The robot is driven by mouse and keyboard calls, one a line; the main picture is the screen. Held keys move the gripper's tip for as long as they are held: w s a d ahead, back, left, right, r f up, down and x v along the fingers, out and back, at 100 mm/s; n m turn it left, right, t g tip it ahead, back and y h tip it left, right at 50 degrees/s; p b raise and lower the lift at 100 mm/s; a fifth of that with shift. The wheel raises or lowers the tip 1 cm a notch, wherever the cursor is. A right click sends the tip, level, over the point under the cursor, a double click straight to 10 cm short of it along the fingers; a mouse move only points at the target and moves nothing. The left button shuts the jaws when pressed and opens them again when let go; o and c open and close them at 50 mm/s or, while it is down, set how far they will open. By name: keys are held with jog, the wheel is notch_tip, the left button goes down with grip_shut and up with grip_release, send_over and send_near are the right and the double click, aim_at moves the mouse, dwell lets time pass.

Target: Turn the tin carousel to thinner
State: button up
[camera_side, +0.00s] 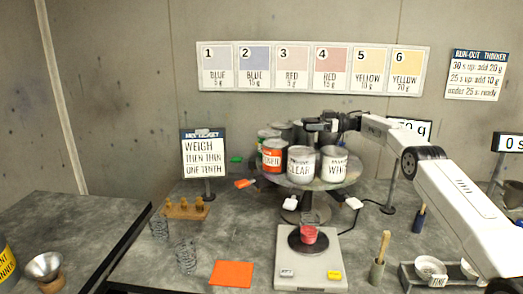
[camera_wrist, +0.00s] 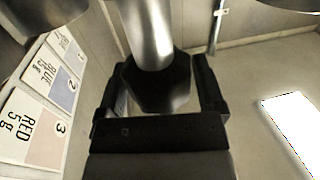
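The tin carousel (camera_side: 318,184) is a round grey turntable on a post, carrying several tins. The clear tin (camera_side: 300,165) faces front, with the white tin (camera_side: 334,166) to its right. An orange-labelled tin (camera_side: 272,156) is to its left; its name is only partly readable. A green-banded tin (camera_side: 264,138) is behind that. No thinner label is readable. My gripper (camera_side: 318,125) is at the carousel's back, above the tins. In the wrist view its fingers (camera_wrist: 160,90) straddle a dark knob-like piece (camera_wrist: 158,82) below a metal cylinder (camera_wrist: 147,35); their grip is unclear.
A scale (camera_side: 310,267) with a cup of red liquid (camera_side: 309,232) stands in front of the carousel. A mix ticket (camera_side: 205,155) stands left, and a rack with brass pieces (camera_side: 186,208) is below it. An orange mat (camera_side: 231,273) lies front left. A brush pot (camera_side: 378,268) stands right.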

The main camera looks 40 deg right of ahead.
jog(key=shift+o, duration=0.3)
jog(key=shift+f, duration=0.1)
jog(key=shift+r, duration=1.65)
jog(key=s+a+r, duration=0.4)
jog(key=s+r, duration=0.5)
jog(key=s, duration=0.4)
jog(key=shift+s+a+r, duration=0.15)
jog(key=shift+r, duration=0.2)
